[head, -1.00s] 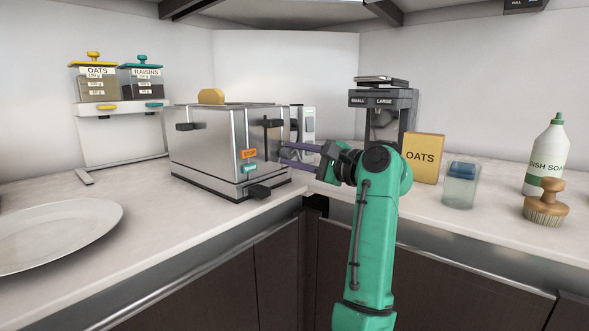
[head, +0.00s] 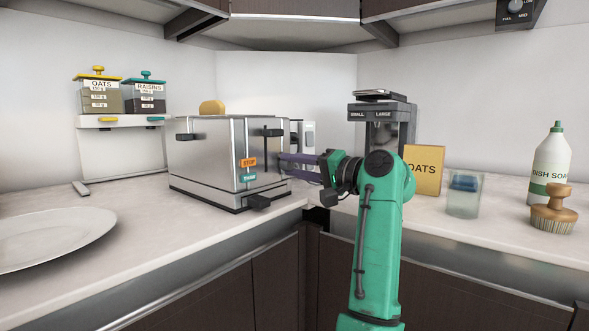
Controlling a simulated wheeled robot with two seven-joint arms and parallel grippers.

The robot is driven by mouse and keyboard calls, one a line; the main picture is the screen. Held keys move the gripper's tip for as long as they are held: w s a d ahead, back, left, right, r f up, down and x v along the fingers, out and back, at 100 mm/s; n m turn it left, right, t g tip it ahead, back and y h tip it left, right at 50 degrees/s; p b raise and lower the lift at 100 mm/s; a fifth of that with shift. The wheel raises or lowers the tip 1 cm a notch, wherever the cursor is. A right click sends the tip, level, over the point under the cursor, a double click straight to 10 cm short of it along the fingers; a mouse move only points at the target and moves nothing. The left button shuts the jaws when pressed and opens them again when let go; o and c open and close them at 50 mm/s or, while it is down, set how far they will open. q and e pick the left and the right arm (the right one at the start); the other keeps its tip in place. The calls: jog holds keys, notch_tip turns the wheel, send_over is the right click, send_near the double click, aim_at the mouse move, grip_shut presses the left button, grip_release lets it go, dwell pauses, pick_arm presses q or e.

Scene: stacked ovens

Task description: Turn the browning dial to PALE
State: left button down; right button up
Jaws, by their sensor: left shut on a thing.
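The silver toaster (head: 210,155) stands on the counter left of centre, with a slice of bread (head: 212,107) showing at its top. Its front end has an orange STOP button (head: 248,162), a teal button (head: 248,178) and black levers. My left gripper (head: 286,162) reaches in from the right, its purple fingers close together against the toaster's right side. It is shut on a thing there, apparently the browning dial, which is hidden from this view. The dial's marks and setting cannot be seen. My right gripper is not in view.
Behind the fingers stands a white appliance (head: 308,135). A dark dispenser (head: 384,112) marked SMALL and LARGE, an oats box (head: 425,170), a glass jar (head: 465,197), dish soap (head: 552,165) and a brush (head: 554,212) stand right. A plate (head: 50,238) lies left. The front counter is clear.

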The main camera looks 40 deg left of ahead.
pick_arm(q)
jog(key=shift+n, duration=0.5)
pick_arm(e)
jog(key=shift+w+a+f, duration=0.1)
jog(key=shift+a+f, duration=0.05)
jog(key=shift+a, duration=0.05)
pick_arm(q)
jog(key=c, duration=0.6)
grip_release()
jog(key=shift+a, duration=0.1)
jog(key=d+p, duration=0.1)
jog(key=d, duration=1.3)
jog(key=shift+w+d+f+p, duration=0.1)
jog(key=shift+w+d+p, duration=0.1)
jog(key=shift+d+p, duration=0.15)
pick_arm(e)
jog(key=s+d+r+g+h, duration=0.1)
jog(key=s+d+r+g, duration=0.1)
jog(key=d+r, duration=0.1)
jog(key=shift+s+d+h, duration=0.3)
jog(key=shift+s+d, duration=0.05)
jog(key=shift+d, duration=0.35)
